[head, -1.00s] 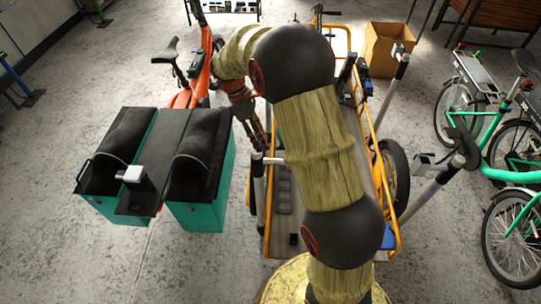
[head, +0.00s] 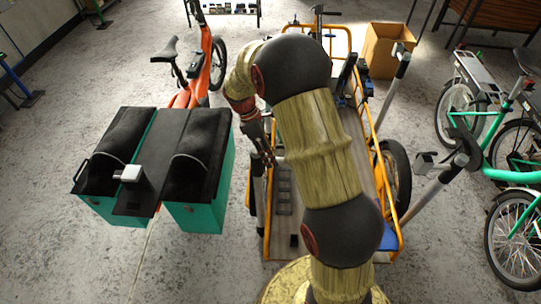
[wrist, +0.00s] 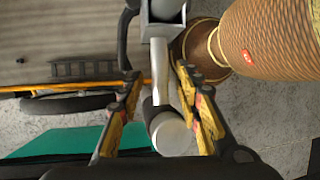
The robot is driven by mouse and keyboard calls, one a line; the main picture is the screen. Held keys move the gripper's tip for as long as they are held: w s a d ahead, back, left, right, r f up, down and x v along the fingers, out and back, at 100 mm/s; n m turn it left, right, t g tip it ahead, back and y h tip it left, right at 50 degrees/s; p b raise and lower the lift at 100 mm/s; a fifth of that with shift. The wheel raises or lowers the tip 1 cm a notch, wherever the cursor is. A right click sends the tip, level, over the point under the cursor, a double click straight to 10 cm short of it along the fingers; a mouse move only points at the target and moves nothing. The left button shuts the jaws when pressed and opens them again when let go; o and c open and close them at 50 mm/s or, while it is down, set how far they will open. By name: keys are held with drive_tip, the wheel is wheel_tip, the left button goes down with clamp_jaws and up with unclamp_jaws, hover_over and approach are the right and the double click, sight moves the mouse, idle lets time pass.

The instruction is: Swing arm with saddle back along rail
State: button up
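My gripper (head: 266,152) points down at the left side of the orange-framed cargo bike (head: 268,235). In the wrist view its two yellow-padded fingers (wrist: 160,104) stand apart, one on each side of a silver tube (wrist: 160,65) with a round grey end (wrist: 173,136). I see gaps beside the tube, so the fingers do not look closed on it. In the head view a grey post (head: 259,195) stands just below my gripper beside the orange rail; my gripper covers its top. I cannot make out a saddle on it for certain.
Teal boxes with black tops (head: 200,205) stand close on the left, with an orange bike (head: 190,92) behind. Another grey tube (head: 425,192) slants out on the right, near green bikes (head: 510,165). A cardboard box (head: 383,50) stands behind. Floor at front left is clear.

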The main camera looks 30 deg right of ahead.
drive_tip(key=shift+c, duration=0.7)
drive_tip(key=c, duration=0.7)
clamp_jaws()
